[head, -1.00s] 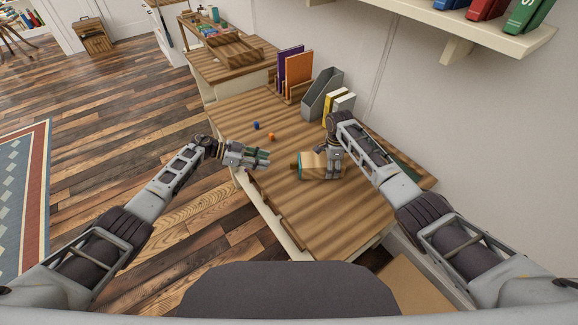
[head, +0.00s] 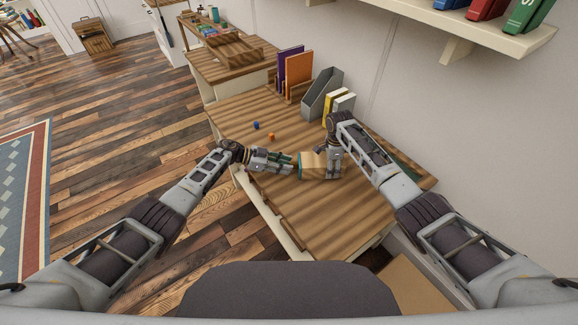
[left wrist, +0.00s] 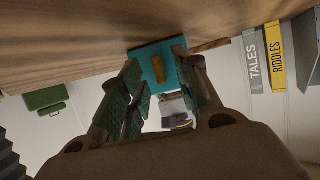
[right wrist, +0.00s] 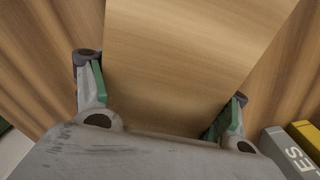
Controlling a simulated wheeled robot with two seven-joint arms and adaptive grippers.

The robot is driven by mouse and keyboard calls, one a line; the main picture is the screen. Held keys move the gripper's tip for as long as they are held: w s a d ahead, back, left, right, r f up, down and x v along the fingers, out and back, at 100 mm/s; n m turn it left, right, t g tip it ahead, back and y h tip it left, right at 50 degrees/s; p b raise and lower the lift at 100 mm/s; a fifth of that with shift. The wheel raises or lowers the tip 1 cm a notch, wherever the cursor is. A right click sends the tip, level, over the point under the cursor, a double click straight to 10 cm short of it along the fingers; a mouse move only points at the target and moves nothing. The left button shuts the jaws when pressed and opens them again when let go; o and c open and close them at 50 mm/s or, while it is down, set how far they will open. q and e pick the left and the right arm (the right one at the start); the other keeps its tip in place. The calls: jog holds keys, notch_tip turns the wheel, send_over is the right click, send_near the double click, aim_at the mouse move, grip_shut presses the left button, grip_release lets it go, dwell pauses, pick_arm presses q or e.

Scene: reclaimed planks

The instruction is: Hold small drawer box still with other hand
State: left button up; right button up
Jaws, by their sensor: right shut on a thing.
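The small drawer box (head: 311,165) is pale wood and stands on the desk; its teal drawer front (left wrist: 146,62) with a wooden handle (left wrist: 158,69) shows in the left wrist view. My right gripper (head: 332,174) is shut on the box from above, one finger on each side; its top (right wrist: 185,60) fills the middle of the right wrist view. My left gripper (head: 291,163) is open, low over the desk and just in front of the drawer front. Its fingers stand apart on either side of the handle in the left wrist view. I cannot tell whether they touch it.
A blue ball (head: 256,125) and an orange ball (head: 271,137) lie on the desk (head: 315,215) beyond my left gripper. A grey file holder (head: 322,93), yellow and grey books, and purple and orange folders stand along the wall. The desk's near part is clear.

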pick_arm(q)
jog(key=shift+x, duration=1.05)
jog(key=shift+c, duration=0.2)
grip_shut()
